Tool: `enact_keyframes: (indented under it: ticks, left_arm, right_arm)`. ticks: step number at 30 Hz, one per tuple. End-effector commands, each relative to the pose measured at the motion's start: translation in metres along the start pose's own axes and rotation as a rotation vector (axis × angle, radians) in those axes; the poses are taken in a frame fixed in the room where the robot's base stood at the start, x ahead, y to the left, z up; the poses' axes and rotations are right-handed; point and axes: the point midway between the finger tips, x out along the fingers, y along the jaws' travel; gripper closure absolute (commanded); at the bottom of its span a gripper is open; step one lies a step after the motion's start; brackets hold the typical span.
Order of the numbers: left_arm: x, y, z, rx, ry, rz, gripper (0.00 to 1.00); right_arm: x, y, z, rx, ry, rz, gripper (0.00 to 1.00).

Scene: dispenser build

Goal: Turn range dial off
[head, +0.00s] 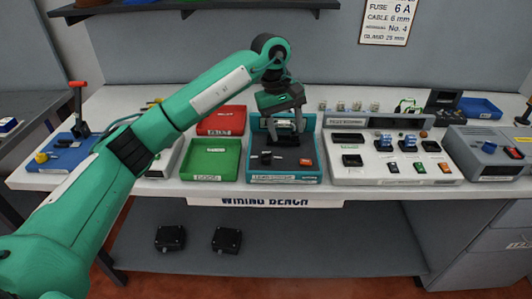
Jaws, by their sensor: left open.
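The grey instrument box (490,160) stands at the right end of the bench, with a small dark round knob (490,147) and an orange-red part on its top. The knob may be the range dial; no marking on it is readable, so its setting cannot be told. My left gripper (284,122) is open and points down over the back of the teal tray fixture (312,172) in the middle of the bench, well to the left of the grey box. Whether it touches anything there cannot be told. My right gripper is out of view.
A green tray (209,174) and a red tray (221,131) lie left of the fixture. A white panel (370,174) with several switches stands between the fixture and the grey box. A blue tray (480,108) is behind. A shelf (215,8) overhangs the back.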

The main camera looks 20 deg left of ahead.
Motion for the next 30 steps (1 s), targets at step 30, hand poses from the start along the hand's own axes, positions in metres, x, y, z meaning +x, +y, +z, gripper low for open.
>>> enact_keyframes:
  ticks: [30]
  left_arm:
    - [0.075,-0.058,-0.046,0.016,0.122,-0.196,0.47]
  right_arm:
    - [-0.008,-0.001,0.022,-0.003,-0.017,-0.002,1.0]
